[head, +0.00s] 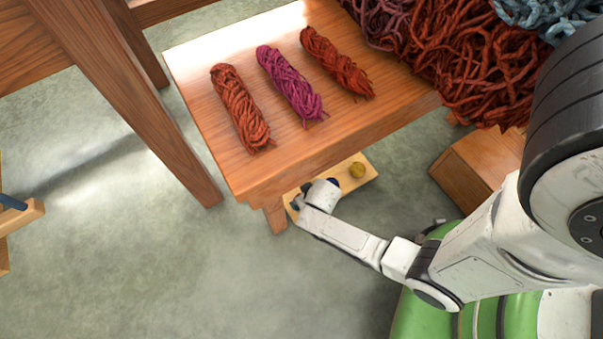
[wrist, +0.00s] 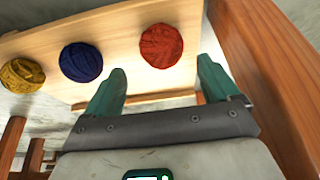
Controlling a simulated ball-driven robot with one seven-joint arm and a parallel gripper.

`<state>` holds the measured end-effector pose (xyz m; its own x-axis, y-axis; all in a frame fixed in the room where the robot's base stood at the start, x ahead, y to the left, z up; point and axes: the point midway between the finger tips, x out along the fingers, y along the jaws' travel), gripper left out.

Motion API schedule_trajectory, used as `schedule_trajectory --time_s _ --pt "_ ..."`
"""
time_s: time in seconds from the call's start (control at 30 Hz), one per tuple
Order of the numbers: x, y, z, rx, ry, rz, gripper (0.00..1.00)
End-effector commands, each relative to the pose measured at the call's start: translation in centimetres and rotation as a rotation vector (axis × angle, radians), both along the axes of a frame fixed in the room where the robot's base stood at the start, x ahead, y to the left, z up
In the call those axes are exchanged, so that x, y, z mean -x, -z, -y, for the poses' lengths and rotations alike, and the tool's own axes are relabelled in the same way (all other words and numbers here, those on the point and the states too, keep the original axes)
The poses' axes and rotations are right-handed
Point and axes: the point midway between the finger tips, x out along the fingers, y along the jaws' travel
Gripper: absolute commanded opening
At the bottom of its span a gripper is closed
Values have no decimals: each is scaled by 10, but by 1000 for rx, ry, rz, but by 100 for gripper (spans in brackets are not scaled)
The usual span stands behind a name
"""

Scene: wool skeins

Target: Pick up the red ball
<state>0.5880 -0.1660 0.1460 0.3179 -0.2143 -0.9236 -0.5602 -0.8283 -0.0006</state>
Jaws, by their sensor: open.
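The red ball (wrist: 161,45) is a round wound ball of wool on a light wooden board (wrist: 130,88). In the wrist view it lies just beyond my gripper (wrist: 160,82), roughly in line with the gap between the two green fingers. My gripper is open with nothing between its fingers. The red ball cannot be made out in the head view, where my wrist covers part of the board (head: 368,182).
A blue ball (wrist: 81,62) and a yellow ball (wrist: 22,74) lie left of the red one. A low wooden table (head: 205,85) with three skeins stands over the board's far side. A wooden post (wrist: 262,90) rises close right of my gripper.

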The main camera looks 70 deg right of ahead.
Motion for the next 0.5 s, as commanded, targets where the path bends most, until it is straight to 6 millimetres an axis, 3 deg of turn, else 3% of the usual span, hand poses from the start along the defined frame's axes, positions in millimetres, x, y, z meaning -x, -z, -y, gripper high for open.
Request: schedule_trajectory --time_s 0.17,0.5 --pt "-1 10 0 0 -1 -1 88" --pt "-11 50 2 0 0 0 88"
